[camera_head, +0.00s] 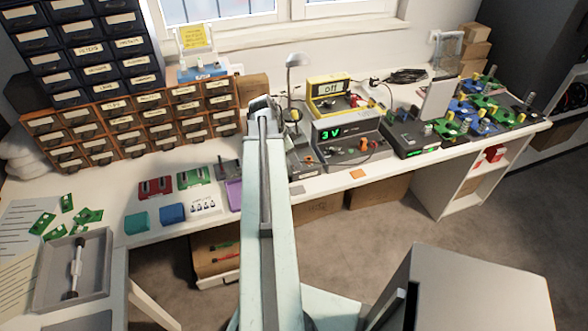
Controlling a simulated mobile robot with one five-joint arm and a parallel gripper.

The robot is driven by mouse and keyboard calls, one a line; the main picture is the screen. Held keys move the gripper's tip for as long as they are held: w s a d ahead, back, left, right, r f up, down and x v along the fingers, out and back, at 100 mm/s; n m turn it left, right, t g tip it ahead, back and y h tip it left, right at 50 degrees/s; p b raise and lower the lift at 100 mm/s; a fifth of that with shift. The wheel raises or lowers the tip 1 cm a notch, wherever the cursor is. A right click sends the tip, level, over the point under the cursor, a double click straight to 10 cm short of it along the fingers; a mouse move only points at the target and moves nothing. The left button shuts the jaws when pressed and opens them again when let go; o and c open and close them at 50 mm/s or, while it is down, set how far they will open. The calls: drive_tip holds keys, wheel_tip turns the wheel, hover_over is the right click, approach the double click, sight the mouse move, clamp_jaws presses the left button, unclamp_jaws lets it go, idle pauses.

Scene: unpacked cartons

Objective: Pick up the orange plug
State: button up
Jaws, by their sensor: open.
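A small orange piece (357,173) lies flat near the front edge of the workbench, in front of the grey unit with the green 3V display. A small orange-red part (364,143) also shows on the front of that grey unit (346,128). Both are too small for me to tell which is a plug. My arm reaches from the bottom middle up over the bench. My gripper (262,103) is at its far end, left of the yellow unit, apart from both orange parts. It is open; its fingers are small and hard to make out.
A yellow unit reading "off" (328,88) stands behind the grey one. A dark box (413,133) and green and blue boards (480,105) fill the right. Labelled drawers (130,120) stand at the left. A grey tray (72,270) lies front left. Bare bench shows along the front edge.

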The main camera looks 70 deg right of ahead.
drive_tip(key=shift+r, duration=0.1)
clamp_jaws()
idle(1.2)
